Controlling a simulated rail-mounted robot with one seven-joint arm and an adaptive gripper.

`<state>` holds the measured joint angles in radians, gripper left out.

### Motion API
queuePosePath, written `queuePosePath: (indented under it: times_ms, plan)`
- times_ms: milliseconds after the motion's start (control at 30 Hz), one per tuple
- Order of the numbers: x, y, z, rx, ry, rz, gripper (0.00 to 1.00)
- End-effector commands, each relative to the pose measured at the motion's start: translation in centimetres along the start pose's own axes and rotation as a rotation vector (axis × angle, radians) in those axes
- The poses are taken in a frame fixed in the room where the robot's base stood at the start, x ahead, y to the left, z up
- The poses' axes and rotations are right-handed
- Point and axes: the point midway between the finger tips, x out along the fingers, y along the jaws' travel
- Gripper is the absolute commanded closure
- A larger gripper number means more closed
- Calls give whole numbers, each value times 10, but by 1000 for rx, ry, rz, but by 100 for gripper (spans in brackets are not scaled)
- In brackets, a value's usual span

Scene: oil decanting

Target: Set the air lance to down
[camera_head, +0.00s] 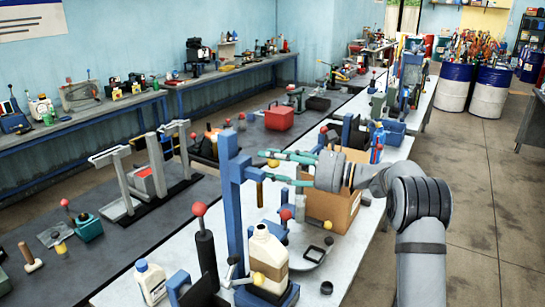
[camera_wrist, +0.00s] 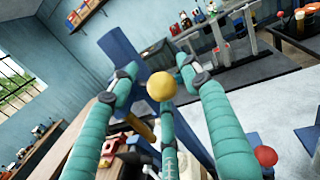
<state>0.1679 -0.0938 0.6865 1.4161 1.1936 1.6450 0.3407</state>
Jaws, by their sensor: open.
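A blue upright stand (camera_head: 233,205) rises from the near bench, with a short arm at the top. A brass-coloured rod, seemingly the air lance (camera_head: 259,195), hangs from that arm; it also shows in the wrist view (camera_wrist: 140,128). A yellow ball knob (camera_head: 274,163) sits beside the stand's upper part. My gripper (camera_head: 266,168) reaches in from the right with its teal fingers spread around the knob. In the wrist view the knob (camera_wrist: 161,86) lies between the open fingertips. I cannot tell whether any finger touches it. Below the lance, a cream bottle (camera_head: 268,256) stands on the blue base.
A cardboard box (camera_head: 328,205) stands just below my gripper. A black post with a red ball (camera_head: 200,211) is left of the stand. A white bottle (camera_head: 151,281) stands at the bench's near edge. Grey racks (camera_head: 120,183) stand on the dark bench at left.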

Motion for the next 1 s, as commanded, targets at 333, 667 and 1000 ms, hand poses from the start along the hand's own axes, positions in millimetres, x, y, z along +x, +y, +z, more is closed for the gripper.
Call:
queuePosePath:
  times_ms: [333, 667, 1000]
  plan:
    - [1, 0, 0, -1, 0, 0, 57]
    - [1, 0, 0, 0, 0, -1, 76]
    - [1, 0, 1, -1, -1, -2, 96]
